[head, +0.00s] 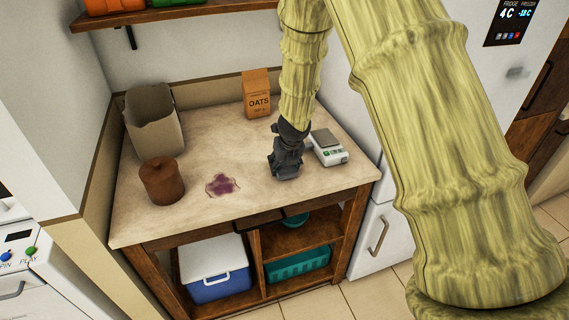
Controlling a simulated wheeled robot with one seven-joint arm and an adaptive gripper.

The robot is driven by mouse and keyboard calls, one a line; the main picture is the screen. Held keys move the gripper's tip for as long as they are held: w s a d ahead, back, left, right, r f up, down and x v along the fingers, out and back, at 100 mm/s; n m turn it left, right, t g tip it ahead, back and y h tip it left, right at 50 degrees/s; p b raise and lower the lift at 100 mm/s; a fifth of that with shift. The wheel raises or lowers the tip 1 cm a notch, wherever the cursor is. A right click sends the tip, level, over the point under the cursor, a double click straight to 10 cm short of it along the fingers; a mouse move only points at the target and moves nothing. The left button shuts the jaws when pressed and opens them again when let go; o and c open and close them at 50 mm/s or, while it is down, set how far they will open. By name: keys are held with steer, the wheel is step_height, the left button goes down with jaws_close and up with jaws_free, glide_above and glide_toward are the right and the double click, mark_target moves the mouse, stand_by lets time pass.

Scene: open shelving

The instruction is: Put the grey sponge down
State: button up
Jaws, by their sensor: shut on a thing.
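My gripper (285,167) is dark and points down over the right part of the worktop (235,125), just left of a kitchen scale. It is shut on the grey sponge. The sponge is hard to tell from the dark fingers at this size, and I cannot tell whether it touches the worktop. A purple stain (222,184) lies on the worktop, left of my gripper.
A white and green scale (329,153) stands close on the right. A blue cooler (215,283) and teal basket (298,263) sit below.

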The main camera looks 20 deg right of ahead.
steer(key=shift+f, duration=0.4)
steer(key=shift+s+f+b, duration=0.2)
steer(key=shift+b, duration=0.1)
steer(key=o, duration=0.9)
steer(key=shift+f, duration=0.1)
steer(key=shift+o, duration=0.8)
steer(key=shift+w+f, duration=0.1)
steer(key=shift+f, duration=0.05)
steer(key=shift+w+r, duration=0.1)
steer(key=shift+r, duration=0.25)
steer(key=shift+r, duration=0.1)
steer(key=v, duration=1.1)
steer(key=shift+a+p, duration=0.3)
